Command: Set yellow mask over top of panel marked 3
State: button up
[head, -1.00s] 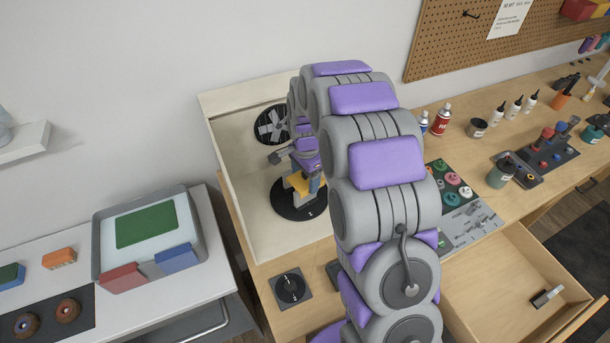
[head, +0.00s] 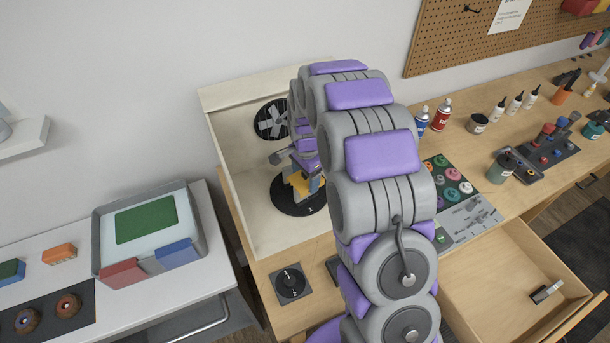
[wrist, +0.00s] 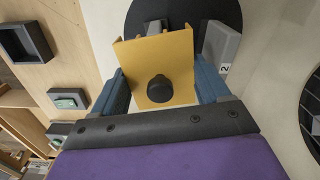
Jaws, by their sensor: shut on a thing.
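The yellow mask (wrist: 172,62) is a folded yellow plate with a black round knob. My gripper (wrist: 161,86) is shut on it, with a blue finger on each side. In the head view the mask (head: 299,184) shows low over the black turntable (head: 290,207). In the wrist view a grey panel marked 2 (wrist: 221,45) stands right of the mask, over the black turntable (wrist: 140,15). Another grey piece (wrist: 154,26) shows just behind the mask. I see no legible 3. The mask and gripper hide much of what lies beneath.
The turntable lies in a cream booth (head: 238,150) with a fan (head: 271,120) on its back wall. A dark square plate with a disc (head: 290,285) lies on the bench in front. An open drawer (head: 490,290) juts out at the right.

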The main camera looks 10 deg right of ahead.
jog(key=shift+f, duration=0.2)
jog(key=shift+f, duration=0.35)
jog(key=shift+f, duration=0.15)
jog(key=o, duration=1.1)
jog(key=shift+r+p, duration=1.2)
jog(key=shift+r, duration=2.85)
jog(key=shift+s, duration=0.1)
